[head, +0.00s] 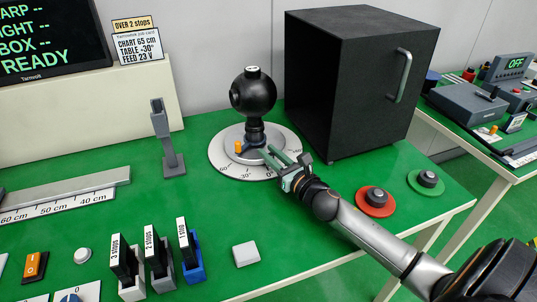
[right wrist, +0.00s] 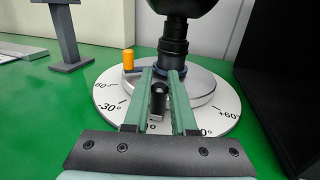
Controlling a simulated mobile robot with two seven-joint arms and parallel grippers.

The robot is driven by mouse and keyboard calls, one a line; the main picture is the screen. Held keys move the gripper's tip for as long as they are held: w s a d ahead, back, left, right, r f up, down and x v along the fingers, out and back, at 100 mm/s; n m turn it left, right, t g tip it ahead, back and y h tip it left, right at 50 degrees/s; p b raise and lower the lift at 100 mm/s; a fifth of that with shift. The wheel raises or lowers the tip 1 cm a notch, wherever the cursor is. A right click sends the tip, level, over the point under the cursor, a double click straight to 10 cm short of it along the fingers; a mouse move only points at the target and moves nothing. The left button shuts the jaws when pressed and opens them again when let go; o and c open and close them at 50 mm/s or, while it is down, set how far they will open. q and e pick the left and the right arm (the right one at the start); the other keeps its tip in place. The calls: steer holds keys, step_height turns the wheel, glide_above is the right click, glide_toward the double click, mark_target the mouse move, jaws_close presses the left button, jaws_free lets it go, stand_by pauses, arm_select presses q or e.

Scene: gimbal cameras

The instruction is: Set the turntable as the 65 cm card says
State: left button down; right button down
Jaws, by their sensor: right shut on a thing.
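The turntable is a grey disc (head: 232,151) on a white ring scale (head: 222,168) with degree marks. A black ball-shaped head (head: 253,92) stands on its post above it. An orange peg (head: 239,146) stands at the disc's left edge. In the right wrist view, -30° shows on the scale (right wrist: 113,112) left of my fingers and +60° to the right. My right gripper (head: 270,152) is shut on a short black knob (right wrist: 158,98) at the disc's near side; the fingers partly hide it. The card (head: 138,46) reads chart 65 cm, table -30°, feed 23 V. My left gripper is out of view.
A large black box (head: 340,85) stands close behind and right of the turntable. A grey post (head: 167,140) stands left. Red (head: 376,208) and green (head: 413,184) round bases with black knobs lie right of my arm. Labelled stops holders (head: 160,275) stand at the front.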

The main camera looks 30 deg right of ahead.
mark_target(283, 149)
steer(key=shift+s+d+f+n+y+b, duration=0.1)
steer(key=shift+d+n+y+b, duration=0.2)
steer(key=shift+d+n+y, duration=0.45)
steer(key=shift+d+f+n+y+b, duration=0.1)
steer(key=shift+d+n+y+b, duration=0.25)
steer(key=shift+y, duration=0.7)
steer(key=shift+d+r+b, duration=0.15)
steer(key=shift+d+b, duration=0.15)
steer(key=shift+d, duration=0.65)
steer(key=shift+w+d, duration=0.2)
steer(key=shift+d, duration=0.3)
steer(key=shift+d+b, duration=0.1)
steer(key=shift+b, duration=0.2)
steer(key=c, duration=0.7)
jaws_free()
steer(key=shift+c, duration=0.2)
